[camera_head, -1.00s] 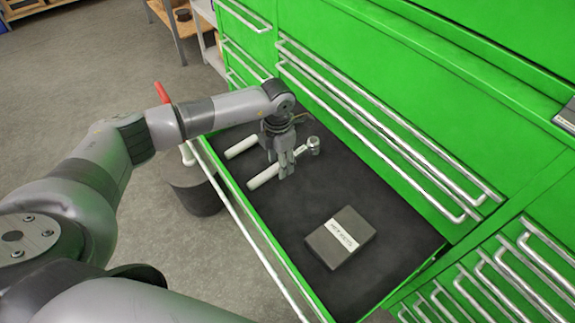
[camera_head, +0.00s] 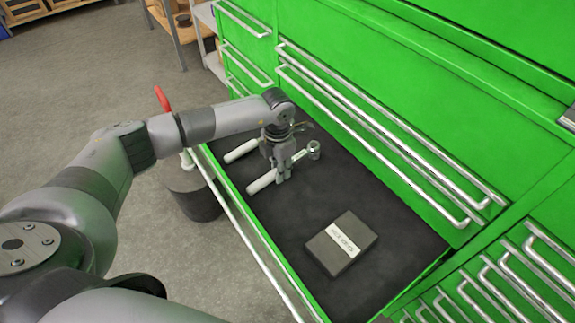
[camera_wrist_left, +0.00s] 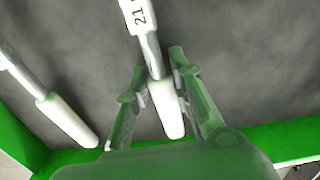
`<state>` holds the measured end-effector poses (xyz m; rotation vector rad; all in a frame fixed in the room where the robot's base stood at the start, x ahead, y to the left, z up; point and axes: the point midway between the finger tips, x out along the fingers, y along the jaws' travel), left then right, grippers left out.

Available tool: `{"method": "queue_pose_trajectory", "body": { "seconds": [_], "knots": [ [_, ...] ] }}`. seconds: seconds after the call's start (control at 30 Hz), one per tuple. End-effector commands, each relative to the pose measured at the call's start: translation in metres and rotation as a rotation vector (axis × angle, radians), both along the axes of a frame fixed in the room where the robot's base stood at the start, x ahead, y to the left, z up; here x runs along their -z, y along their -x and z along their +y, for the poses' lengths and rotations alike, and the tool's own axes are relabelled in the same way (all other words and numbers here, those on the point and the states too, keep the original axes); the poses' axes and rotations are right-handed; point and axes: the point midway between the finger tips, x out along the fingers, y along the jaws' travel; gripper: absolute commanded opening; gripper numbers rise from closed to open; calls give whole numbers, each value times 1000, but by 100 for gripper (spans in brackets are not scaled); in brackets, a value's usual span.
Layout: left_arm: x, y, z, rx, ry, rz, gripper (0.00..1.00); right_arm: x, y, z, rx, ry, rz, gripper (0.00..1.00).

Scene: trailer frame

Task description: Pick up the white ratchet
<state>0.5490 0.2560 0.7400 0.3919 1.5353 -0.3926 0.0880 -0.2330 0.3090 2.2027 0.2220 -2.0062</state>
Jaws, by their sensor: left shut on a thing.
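A white-handled ratchet (camera_head: 262,182) with a silver head lies in the open drawer. My left gripper (camera_head: 281,172) is over its middle, fingers down, shut on it. In the left wrist view the ratchet's white handle (camera_wrist_left: 167,110) shows between the two fingers of my left gripper (camera_wrist_left: 157,88). Its silver shaft leads to a white part marked "21" at the top edge. The ratchet appears still at drawer-floor level; any small lift cannot be told. A second white-handled tool (camera_head: 241,150) lies beside it, partly hidden by my gripper. My right gripper is not in view.
A dark box with a white label (camera_head: 342,245) lies nearer in the same drawer (camera_head: 385,215). Green drawer fronts with silver handles rise behind. The drawer's green front wall and long rail run close to the handle ends.

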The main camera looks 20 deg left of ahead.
Motion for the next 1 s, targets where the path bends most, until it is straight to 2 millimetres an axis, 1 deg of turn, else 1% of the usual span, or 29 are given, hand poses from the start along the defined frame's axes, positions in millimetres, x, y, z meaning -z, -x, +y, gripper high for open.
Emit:
{"method": "queue_pose_trajectory", "body": {
  "seconds": [0.73, 0.87, 1.0],
  "knots": [
    [-3, -1, 0, 0, 1, -2, 0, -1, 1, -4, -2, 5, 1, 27],
    [-10, -1, 0, 0, 1, -3, 0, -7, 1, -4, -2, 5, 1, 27],
    [-26, -1, 0, 0, 1, -3, 0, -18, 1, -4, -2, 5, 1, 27]
  ]
}}
